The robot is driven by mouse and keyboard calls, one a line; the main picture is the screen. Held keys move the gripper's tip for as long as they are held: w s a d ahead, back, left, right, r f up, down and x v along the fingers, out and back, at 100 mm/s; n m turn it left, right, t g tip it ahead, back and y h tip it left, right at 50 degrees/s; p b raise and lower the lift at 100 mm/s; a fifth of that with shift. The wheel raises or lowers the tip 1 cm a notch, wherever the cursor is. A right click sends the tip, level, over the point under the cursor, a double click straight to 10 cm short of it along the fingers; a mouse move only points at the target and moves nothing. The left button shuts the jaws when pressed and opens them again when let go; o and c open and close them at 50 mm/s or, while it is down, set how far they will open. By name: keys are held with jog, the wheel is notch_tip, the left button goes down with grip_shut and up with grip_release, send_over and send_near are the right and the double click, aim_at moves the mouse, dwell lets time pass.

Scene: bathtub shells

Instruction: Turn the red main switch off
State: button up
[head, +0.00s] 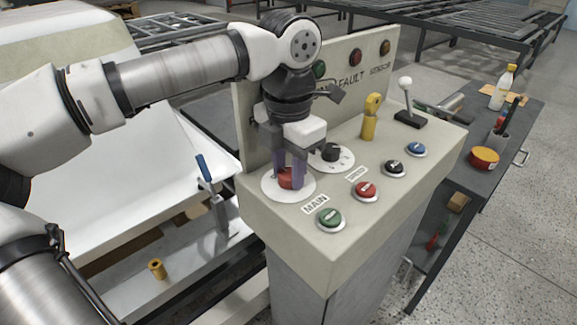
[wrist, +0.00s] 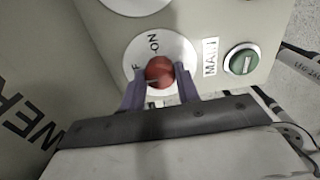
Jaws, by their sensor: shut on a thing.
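The red main switch (head: 287,180) is a round knob on a white dial plate at the left end of the sloped console top, beside the label MAIN. In the wrist view the red knob (wrist: 159,71) sits on its white plate, with "ON" and part of another word printed above and left of it. My gripper (head: 289,170) points down over the switch, its purple-grey fingers on either side of the knob. In the wrist view my gripper (wrist: 160,85) is shut on the knob. The fingers hide parts of the dial plate.
A black selector knob (head: 331,152) sits close behind my gripper. Green (head: 329,217), red (head: 366,190), black (head: 395,167) and blue (head: 416,149) buttons line the console's front. A yellow key-like part (head: 370,117) and a white-knobbed lever (head: 406,100) stand farther right. An upright panel rises behind.

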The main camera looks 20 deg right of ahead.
aim_at(289, 172)
jog(key=o, duration=1)
jog(key=shift+r, duration=0.1)
notch_tip(289, 172, up, 14)
jog(key=shift+f+p, duration=0.15)
jog(key=shift+p, duration=0.35)
